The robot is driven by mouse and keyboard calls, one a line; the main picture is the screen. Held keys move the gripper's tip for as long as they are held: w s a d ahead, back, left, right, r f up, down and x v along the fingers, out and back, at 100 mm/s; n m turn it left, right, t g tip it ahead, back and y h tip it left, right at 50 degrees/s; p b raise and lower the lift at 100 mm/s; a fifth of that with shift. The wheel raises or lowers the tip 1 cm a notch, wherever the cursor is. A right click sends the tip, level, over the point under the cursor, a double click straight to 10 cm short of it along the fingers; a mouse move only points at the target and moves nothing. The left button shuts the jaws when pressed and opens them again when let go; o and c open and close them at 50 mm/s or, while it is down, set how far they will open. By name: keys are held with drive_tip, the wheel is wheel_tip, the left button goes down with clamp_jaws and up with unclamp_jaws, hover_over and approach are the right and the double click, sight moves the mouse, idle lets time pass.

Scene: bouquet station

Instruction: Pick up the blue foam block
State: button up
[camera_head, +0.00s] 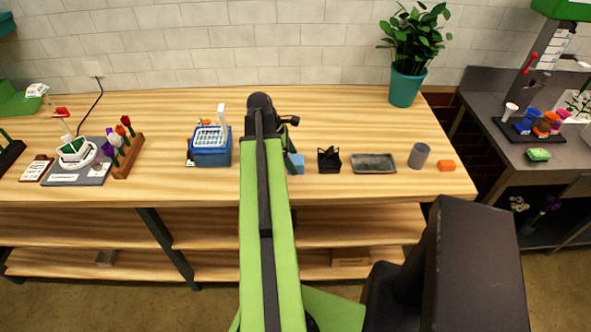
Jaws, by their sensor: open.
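A light blue block (297,164) sits on the wooden table just right of my green arm, in the head view. The arm hides its left part. My gripper (287,124) is at the far end of the arm, dark and small, and appears above and slightly left of the block in the picture. It is open, and nothing shows between its jaws. The arm blocks much of the view of it, and I cannot tell its height above the table.
Left of the arm stands a blue box (211,158) with a white rack. To the right are a black caddy (329,161), a grey tray (374,169), a grey cylinder (418,156) and an orange block (446,166). A potted plant (405,88) stands at the back right.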

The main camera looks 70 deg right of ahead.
drive_tip(key=shift+b+x, duration=0.4)
drive_tip(key=shift+x, duration=0.75)
drive_tip(key=shift+w+r, duration=0.1)
drive_tip(key=c, duration=1.4)
drive_tip(key=shift+r, duration=0.1)
wheel_tip(320, 180, up, 4)
drive_tip(key=p, duration=0.5)
drive_tip(key=shift+r, duration=0.2)
drive_tip(key=s+a+r+p, duration=0.2)
drive_tip(key=s+r+p, duration=0.4)
drive_tip(key=s, duration=0.5)
drive_tip(key=shift+s+r+p, duration=0.25)
drive_tip(key=shift+r+p, duration=0.05)
drive_tip(key=shift+r, duration=0.05)
